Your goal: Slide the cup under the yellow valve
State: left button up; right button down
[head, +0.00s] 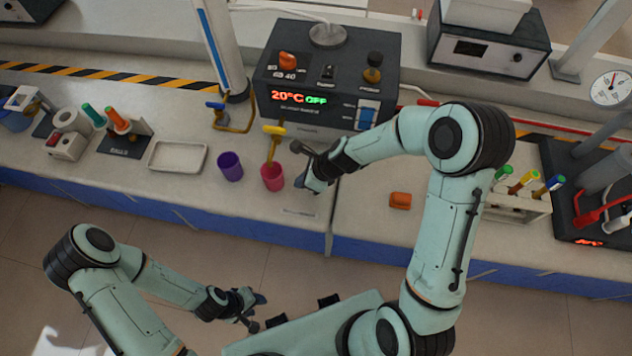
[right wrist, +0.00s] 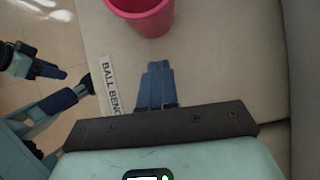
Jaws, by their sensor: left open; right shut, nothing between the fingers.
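A pink cup (head: 272,178) stands upright on the bench, just below the yellow valve (head: 273,131) in the head view. Whether it is exactly under the spout I cannot tell. The cup also shows at the top of the right wrist view (right wrist: 146,17). My right gripper (head: 300,182) is shut and empty, low over the bench just right of the pink cup. Its closed fingertips (right wrist: 155,68) point at the cup with a small gap. A purple cup (head: 230,167) stands left of the pink one. My left gripper (head: 260,302) is open and empty, over the floor in front of the bench.
A heater box (head: 328,75) with a lit display stands behind the cups. A blue valve (head: 216,106) hangs left of the yellow one. A white tray (head: 177,157) lies left of the purple cup. An orange block (head: 400,200) lies to the right. The bench front edge is close.

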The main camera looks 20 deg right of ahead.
jog(key=shift+w+r+p, duration=0.2)
jog(key=shift+r+p, duration=1.05)
jog(key=shift+r, duration=1.1)
pick_arm(q)
jog(key=w+r, duration=0.4)
jog(key=shift+w+r+t, duration=0.15)
jog(key=shift+w+t, duration=0.15)
jog(key=shift+w, duration=0.1)
pick_arm(e)
notch_tip(320, 180, up, 2)
jog(key=shift+s+r, duration=0.1)
jog(key=shift+r, duration=0.05)
